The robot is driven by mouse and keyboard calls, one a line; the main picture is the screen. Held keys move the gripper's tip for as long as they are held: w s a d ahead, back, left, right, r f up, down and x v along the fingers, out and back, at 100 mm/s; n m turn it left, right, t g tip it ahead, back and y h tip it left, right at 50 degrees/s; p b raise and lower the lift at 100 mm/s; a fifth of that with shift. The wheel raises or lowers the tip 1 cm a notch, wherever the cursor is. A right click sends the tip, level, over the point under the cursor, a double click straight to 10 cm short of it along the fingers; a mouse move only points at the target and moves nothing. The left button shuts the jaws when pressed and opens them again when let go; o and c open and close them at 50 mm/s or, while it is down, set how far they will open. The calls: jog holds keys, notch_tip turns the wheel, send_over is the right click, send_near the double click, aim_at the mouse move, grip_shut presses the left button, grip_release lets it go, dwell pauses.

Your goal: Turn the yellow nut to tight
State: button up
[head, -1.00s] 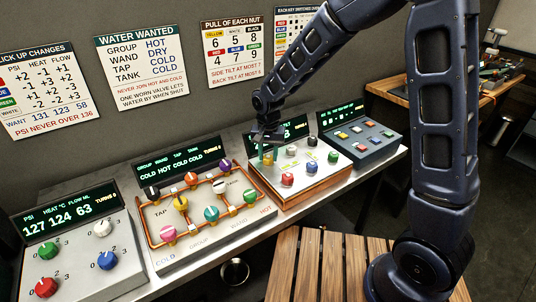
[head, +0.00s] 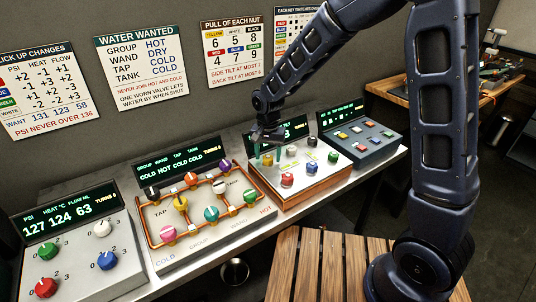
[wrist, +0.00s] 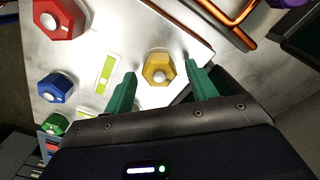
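The yellow nut (wrist: 159,68) is a hexagonal nut with a pale round centre, on a white panel. In the wrist view it lies between the two green fingertips of my gripper (wrist: 160,73), with a gap on each side. My gripper is open and empty. In the head view my gripper (head: 267,153) points down at the left back of the nut panel (head: 290,193). There the fingers largely hide the yellow nut. I cannot tell how far down the fingers reach around it.
A red nut (head: 287,180), a blue nut (head: 312,168) and a green nut (head: 333,157) sit on the same panel. A level strip (wrist: 106,73) lies near the yellow nut. The copper-pipe valve panel (head: 180,250) stands to the left, a switch box (head: 358,148) to the right.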

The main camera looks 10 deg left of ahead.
aim_at(269, 156)
notch_tip(269, 156, up, 11)
dwell(0.7)
jog(key=shift+d, duration=0.1)
jog(key=w+d+r+t, duration=0.1)
jog(key=d+r, duration=0.4)
jog(key=d, duration=0.7)
jog(key=w+d+r+t, duration=0.1)
jog(key=d+r, duration=0.4)
jog(key=d, duration=0.8)
jog(key=s+d+t, duration=0.1)
jog(key=s+d, duration=0.4)
jog(key=d, duration=0.4)
jog(key=s+d+r+t, duration=0.1)
jog(key=s+d, duration=0.5)
jog(key=d, duration=0.3)
jog(key=shift+d+t, duration=0.2)
jog(key=shift+t, duration=0.1)
